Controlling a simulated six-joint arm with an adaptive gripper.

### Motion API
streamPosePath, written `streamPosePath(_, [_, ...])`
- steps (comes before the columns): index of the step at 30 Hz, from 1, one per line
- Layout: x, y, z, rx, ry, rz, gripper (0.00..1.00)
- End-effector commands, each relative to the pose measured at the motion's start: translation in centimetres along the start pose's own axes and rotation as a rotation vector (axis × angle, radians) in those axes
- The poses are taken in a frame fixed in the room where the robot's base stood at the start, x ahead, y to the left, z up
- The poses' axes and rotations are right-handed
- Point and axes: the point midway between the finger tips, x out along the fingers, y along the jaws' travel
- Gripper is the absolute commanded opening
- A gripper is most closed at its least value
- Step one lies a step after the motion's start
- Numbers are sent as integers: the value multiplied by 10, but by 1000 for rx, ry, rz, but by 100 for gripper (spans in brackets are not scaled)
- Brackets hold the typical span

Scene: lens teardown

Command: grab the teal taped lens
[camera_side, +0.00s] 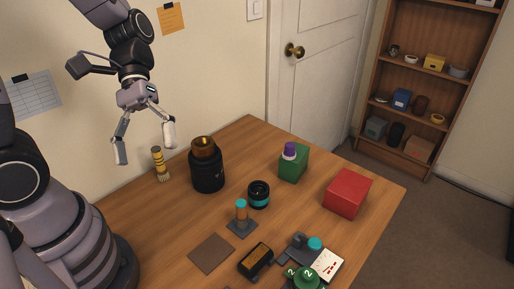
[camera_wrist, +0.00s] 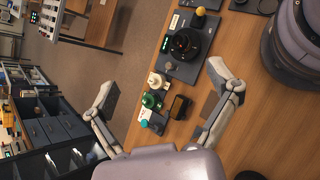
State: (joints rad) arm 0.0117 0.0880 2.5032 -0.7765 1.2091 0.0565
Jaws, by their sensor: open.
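The teal taped lens (camera_side: 259,195) is a short black cylinder with a teal band. It stands upright near the middle of the wooden table in the side view. I cannot make it out in the wrist view. My gripper (camera_side: 145,147) is open and empty, high at the left of the side view. It hangs above the table's back left edge, well apart from the lens. Its two spread fingers also show in the wrist view (camera_wrist: 164,80).
A larger black lens with a copper top (camera_side: 206,165) stands left of the taped lens. An orange post with a teal top (camera_side: 241,212) stands just in front. A green box (camera_side: 293,165) and red box (camera_side: 348,194) are to the right. Knobbed devices (camera_side: 303,280) crowd the front.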

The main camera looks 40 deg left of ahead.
Motion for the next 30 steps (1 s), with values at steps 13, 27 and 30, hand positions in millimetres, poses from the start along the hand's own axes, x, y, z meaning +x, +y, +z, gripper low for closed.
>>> streamPosePath(13, [36, 59, -158, -821, -320, 774, 88])
streamPosePath(27, [16, -18, -308, -1196, 63, 1224, 88])
streamPosePath(30, [30, -26, -320, -1197, 61, 1223, 88])
